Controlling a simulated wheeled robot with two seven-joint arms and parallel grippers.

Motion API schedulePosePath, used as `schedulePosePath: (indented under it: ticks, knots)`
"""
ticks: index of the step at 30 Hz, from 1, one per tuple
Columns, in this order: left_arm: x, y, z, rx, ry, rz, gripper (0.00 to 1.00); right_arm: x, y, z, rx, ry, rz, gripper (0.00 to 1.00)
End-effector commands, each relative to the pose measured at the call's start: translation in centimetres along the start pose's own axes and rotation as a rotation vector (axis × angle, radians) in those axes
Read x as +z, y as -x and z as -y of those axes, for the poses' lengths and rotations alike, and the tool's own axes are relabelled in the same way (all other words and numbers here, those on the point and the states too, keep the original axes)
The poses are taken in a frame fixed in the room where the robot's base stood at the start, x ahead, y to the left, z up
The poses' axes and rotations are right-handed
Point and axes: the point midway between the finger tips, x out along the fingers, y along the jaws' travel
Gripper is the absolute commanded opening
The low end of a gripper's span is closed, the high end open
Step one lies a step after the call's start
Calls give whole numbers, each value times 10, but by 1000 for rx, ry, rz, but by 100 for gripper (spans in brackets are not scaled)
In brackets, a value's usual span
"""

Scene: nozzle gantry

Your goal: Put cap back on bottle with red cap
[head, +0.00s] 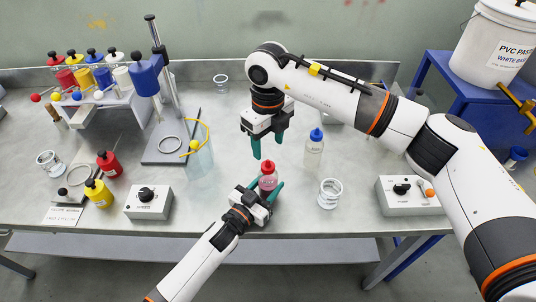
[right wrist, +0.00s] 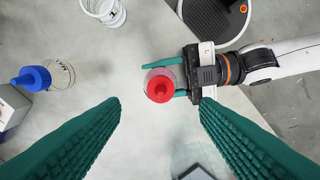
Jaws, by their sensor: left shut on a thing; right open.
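The bottle with red cap (head: 268,182) is a small clear bottle with pinkish contents, upright near the front middle of the table. My left gripper (head: 267,187) is shut around its body. A red cap (right wrist: 160,89) sits on its top in the right wrist view, seen from above; I cannot tell how tightly it is seated. My right gripper (head: 268,146) is open and empty, pointing down above and behind the bottle. In the right wrist view its green fingers stand apart, with the bottle beyond them and between them.
A bottle with a blue cap (head: 314,152) stands right of my right gripper. A glass beaker (head: 329,193) and a control box (head: 408,194) are further right. A stand (head: 166,147), a tall glass cylinder (head: 200,158) and red and yellow bottles are on the left.

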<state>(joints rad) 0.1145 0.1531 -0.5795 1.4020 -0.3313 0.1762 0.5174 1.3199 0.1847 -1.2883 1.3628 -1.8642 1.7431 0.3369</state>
Motion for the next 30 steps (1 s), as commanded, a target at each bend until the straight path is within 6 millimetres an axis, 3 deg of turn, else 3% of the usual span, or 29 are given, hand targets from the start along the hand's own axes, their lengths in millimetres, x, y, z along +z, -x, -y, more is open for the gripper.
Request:
schedulePosePath:
  ticks: [3,7,19,20,24,30]
  knots:
    - [0,0,0,0,0,0,0,0,24,0,2,1,-2,56]
    - [0,0,0,0,0,0,0,-1,41,0,1,0,-2,56]
    - [0,0,0,0,0,0,0,0,50,0,0,0,0,56]
    - [0,0,0,0,0,0,48,0,50,0,0,0,0,56]
    - [0,0,0,0,0,0,71,0,49,0,0,0,0,56]
    - [0,0,0,0,0,0,72,0,49,0,0,0,0,56]
